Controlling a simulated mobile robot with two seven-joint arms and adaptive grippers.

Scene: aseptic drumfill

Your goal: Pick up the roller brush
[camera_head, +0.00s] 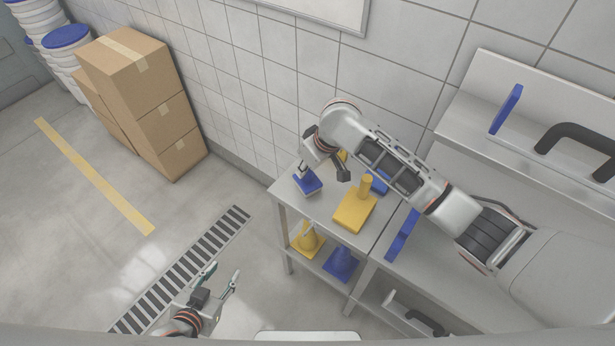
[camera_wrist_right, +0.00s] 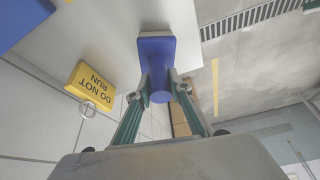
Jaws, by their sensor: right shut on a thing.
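My right gripper (camera_wrist_right: 161,88) is shut on the rounded handle of a blue brush (camera_wrist_right: 157,50). A pale strip, perhaps bristles, shows along its far edge. In the head view the blue brush (camera_head: 308,183) is at the left end of the small steel table (camera_head: 325,207); I cannot tell whether it still touches the top. I cannot tell for sure that it is the roller brush. My left gripper (camera_head: 221,278) is open and empty, low over the floor near the drain.
A yellow block with an upright handle (camera_head: 352,212) and a partly hidden blue item (camera_head: 379,185) are on the table. A yellow "DO NOT RUN" sign (camera_wrist_right: 90,82) is beyond. Cardboard boxes (camera_head: 160,110) stand by the wall.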

